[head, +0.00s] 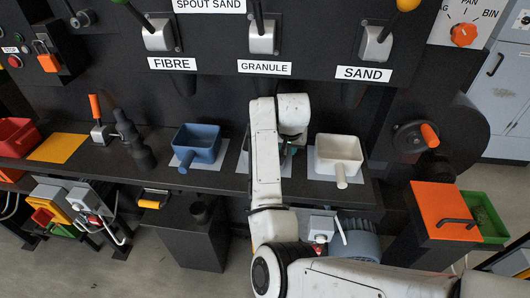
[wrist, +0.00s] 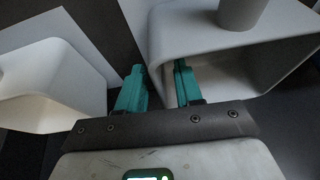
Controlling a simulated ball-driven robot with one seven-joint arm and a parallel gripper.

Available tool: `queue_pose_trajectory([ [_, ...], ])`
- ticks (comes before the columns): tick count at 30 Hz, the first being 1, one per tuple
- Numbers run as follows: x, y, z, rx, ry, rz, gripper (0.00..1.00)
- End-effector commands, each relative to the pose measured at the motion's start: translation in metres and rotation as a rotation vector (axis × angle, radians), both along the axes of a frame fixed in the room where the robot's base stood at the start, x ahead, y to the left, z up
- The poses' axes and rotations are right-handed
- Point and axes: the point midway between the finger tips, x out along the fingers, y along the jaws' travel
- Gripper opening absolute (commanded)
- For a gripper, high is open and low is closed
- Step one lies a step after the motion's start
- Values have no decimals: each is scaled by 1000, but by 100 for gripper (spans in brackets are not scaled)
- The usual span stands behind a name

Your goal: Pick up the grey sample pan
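The grey sample pan (wrist: 221,37) fills the right of the wrist view, its round handle (wrist: 241,12) at the top. In the head view it is mostly hidden behind my arm, below the GRANULE label. My gripper (wrist: 160,70) has two teal fingers spread apart at the pan's near wall. One finger reaches inside the pan's opening and the other stands outside, with the wall between them. Firm contact on both sides is not visible. In the head view only a bit of my gripper (head: 286,155) shows. The pan appears to rest on the shelf.
A white pan (head: 338,153) stands to the right under SAND; it also shows at left in the wrist view (wrist: 50,80). A blue pan (head: 197,146) stands to the left under FIBRE. Levers and spouts hang above the shelf (head: 225,184). An orange handwheel knob (head: 430,135) is further right.

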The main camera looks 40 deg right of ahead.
Motion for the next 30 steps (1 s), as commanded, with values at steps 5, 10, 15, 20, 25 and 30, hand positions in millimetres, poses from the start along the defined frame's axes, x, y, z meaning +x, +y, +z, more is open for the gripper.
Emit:
queue_pose_trajectory([
  [5,2,-2,-7,0,0,-1,35],
  [10,2,-2,-7,0,0,-1,33],
  [15,2,-2,-6,0,0,0,17],
  [20,2,-2,-6,0,0,0,2],
  [25,2,-2,-6,0,0,0,0],
  [30,2,-2,-6,0,-1,0,0],
])
